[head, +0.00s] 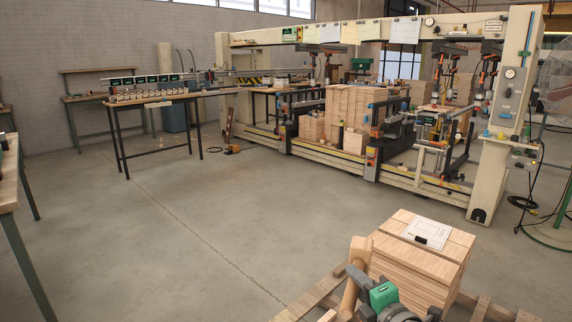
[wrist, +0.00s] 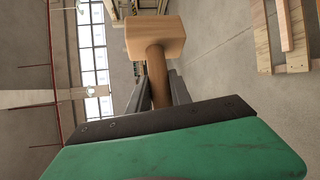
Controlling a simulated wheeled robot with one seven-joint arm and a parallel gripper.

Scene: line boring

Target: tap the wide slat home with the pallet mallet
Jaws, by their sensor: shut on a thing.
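My gripper (head: 356,278) is at the lower right of the head view, in front of the wood stack. It is shut on the brown handle of the pallet mallet (head: 360,250). In the wrist view, the mallet's pale block head (wrist: 155,38) sticks out beyond the fingers (wrist: 160,92). A pallet (head: 300,305) of pale slats lies under the stack, partly hidden by my arm. Part of slatted wood (wrist: 264,40) also shows at the upper right of the wrist view. I cannot tell which slat is the wide one, or whether it sits raised.
A stack of wooden blocks (head: 415,270) with a white paper and a small black object on top stands close beside my gripper. A large boring machine (head: 415,185) fills the back. A bench (head: 160,97) stands at the left. The middle floor is clear.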

